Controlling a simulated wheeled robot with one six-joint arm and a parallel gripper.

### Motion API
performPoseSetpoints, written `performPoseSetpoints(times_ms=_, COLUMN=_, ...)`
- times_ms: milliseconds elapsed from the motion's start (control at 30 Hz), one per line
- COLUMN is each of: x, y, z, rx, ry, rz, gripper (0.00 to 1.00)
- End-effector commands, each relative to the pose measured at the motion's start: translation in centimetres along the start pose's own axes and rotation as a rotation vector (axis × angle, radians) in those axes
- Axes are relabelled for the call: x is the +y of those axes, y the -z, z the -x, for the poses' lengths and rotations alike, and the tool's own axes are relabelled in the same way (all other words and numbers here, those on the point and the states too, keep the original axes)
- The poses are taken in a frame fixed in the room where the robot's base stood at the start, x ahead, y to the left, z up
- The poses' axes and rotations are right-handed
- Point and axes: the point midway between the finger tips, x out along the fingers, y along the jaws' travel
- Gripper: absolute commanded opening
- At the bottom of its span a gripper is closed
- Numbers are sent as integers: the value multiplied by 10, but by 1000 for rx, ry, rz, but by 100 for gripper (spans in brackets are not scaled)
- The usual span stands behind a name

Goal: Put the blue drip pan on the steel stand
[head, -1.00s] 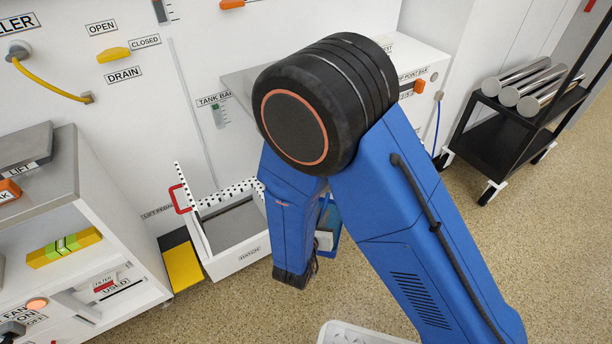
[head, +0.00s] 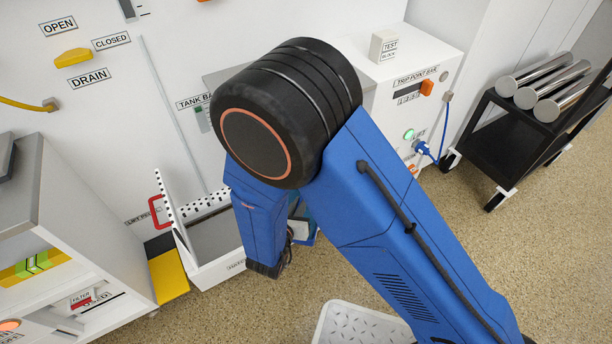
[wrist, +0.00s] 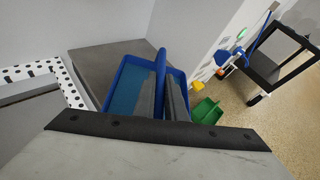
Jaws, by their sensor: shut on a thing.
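The blue drip pan (wrist: 120,88), with a teal inside, is in the middle of the wrist view. My gripper (wrist: 164,98) is shut on a blue upright part of it, one dark finger on each side. A flat grey surface (wrist: 90,62) lies beyond and left of the pan in the wrist view. It may be the steel stand, but I cannot tell for sure, nor whether the pan touches it.
An open white drawer (head: 218,268) with a perforated edge and a yellow block (head: 168,276) stand left of my arm. A white cabinet (head: 400,75) is behind it. A black cart (head: 510,135) with metal rollers is at right. A green tray (wrist: 207,112) lies right of the pan.

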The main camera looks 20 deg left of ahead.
Motion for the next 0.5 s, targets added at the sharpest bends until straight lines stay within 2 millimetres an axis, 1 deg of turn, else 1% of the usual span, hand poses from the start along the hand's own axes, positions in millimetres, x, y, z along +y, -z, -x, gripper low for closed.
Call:
performPoseSetpoints(times_ms=33, x=0, y=-5, z=-11, rx=0, ry=4, rz=-3, gripper=0)
performPoseSetpoints(times_ms=100, x=2, y=-11, z=-25, rx=0, ry=3, rz=-3, gripper=0)
performPoseSetpoints(times_ms=500, x=9, y=-44, z=-102, rx=0, ry=3, rz=-3, gripper=0)
